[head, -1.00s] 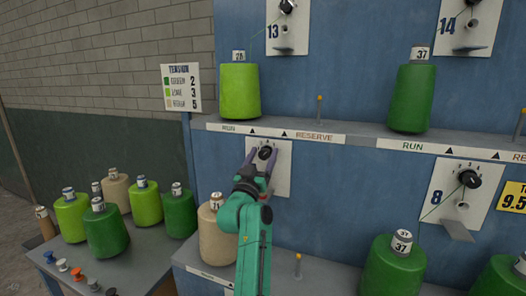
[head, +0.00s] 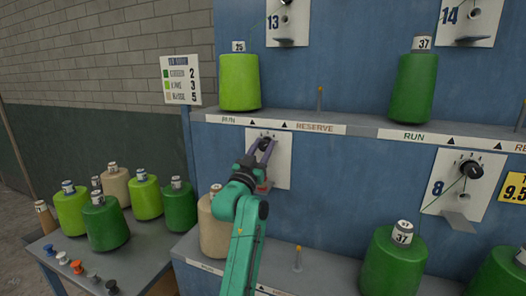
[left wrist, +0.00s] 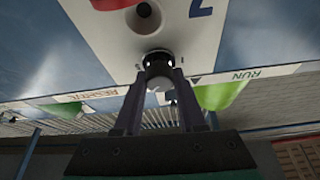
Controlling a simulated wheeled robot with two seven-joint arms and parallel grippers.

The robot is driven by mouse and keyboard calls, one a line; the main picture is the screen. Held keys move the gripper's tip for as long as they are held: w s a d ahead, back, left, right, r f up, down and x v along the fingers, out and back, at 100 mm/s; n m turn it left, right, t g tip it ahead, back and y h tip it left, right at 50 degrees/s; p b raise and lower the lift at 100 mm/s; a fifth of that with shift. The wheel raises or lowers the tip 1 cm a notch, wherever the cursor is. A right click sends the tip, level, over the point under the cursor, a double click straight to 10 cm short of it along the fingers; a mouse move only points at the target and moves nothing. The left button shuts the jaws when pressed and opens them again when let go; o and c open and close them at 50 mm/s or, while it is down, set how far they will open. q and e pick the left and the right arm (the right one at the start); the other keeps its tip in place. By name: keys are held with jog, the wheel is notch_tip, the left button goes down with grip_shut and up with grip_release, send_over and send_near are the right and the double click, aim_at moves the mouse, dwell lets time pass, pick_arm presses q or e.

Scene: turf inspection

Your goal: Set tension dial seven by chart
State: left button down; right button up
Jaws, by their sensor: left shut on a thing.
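My left gripper (head: 262,146) reaches up to the white plate (head: 282,170) of dial seven and is shut on the dark dial knob (head: 266,138). In the left wrist view the knob (left wrist: 158,62) sits between the two fingertips (left wrist: 158,80), below the plate's blue number. The pointer setting is hard to read. The tension chart (head: 181,80) hangs at left: dark green 2, light green 3, beige 5. A beige yarn cone (head: 212,232) stands below dial seven, partly hidden by my arm. My right gripper is out of view.
Dial eight (head: 470,170) is at right, with a metal tab jutting below it. Green cones stand on the shelf (head: 350,130) and the lower ledge. A side table (head: 75,250) at left holds several cones and small spools. Short pegs stick up from the ledges.

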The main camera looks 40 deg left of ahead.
pick_arm(q)
jog(key=m+h+b, duration=0.1)
jog(key=m+h, duration=0.1)
jog(key=m, duration=0.2)
jog(key=shift+f+m, duration=0.1)
jog(key=shift+m, duration=0.2)
jog(key=shift+m+h+b, duration=0.3)
jog(key=shift+m+h, duration=0.9)
jog(key=shift+m, duration=0.8)
jog(key=shift+c, duration=2.4)
grip_release()
jog(key=shift+s, duration=0.1)
jog(key=shift+s+f+b, duration=0.2)
jog(key=shift+s+b, duration=0.1)
jog(key=b+v, duration=0.4)
jog(key=v, duration=0.9)
jog(key=shift+s+b, duration=0.35)
jog(key=shift+b, duration=0.05)
